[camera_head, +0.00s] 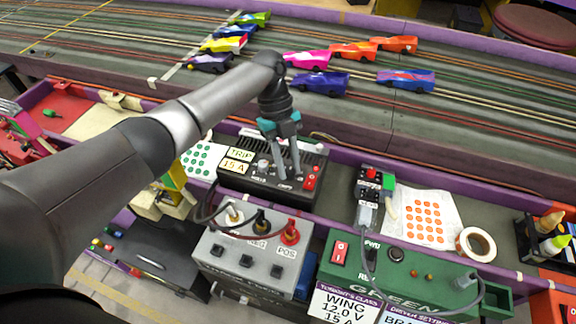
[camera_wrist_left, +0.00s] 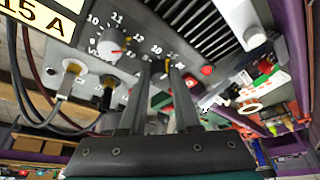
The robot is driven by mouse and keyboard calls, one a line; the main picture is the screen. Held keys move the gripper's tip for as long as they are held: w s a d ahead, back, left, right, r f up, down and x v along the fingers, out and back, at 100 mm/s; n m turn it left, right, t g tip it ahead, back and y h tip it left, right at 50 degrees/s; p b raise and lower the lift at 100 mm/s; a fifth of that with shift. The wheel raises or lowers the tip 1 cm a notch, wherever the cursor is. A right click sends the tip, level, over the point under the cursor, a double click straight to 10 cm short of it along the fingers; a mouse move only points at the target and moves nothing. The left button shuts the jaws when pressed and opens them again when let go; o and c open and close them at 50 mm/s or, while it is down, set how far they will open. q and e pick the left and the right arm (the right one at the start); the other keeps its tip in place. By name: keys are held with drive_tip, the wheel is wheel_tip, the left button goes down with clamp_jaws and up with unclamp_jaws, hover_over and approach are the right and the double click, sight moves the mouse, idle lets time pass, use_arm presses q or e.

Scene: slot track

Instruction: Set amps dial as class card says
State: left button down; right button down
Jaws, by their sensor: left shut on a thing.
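The black power supply (camera_head: 240,180) stands on the shelf below the track. My left gripper (camera_head: 289,174) reaches down to its front panel and is shut on the amps dial, right of the volts dial (camera_head: 263,165). In the left wrist view the fingertips (camera_wrist_left: 161,68) straddle the amps dial, mostly hidden between them; its pointer cannot be read. Part of its printed scale shows above the fingers. The volts dial (camera_wrist_left: 110,50) has a red pointer there. The class card (camera_head: 345,303) reads WING, 12.0 V, 15 A. My right gripper is not in view.
A yellow TRIP 15 A label (camera_head: 236,160) sits on the supply, left of the dials. A red switch (camera_head: 311,177) is close right of my fingers. A grey terminal box (camera_head: 250,255) with cables and a green box (camera_head: 400,270) stand in front.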

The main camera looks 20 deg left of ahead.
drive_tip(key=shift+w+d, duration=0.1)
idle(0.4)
use_arm(q)
drive_tip(key=c, duration=0.6)
unclamp_jaws()
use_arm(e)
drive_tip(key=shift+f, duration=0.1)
use_arm(q)
drive_tip(key=shift+p+v, duration=1.3)
drive_tip(key=shift+v, duration=6.3)
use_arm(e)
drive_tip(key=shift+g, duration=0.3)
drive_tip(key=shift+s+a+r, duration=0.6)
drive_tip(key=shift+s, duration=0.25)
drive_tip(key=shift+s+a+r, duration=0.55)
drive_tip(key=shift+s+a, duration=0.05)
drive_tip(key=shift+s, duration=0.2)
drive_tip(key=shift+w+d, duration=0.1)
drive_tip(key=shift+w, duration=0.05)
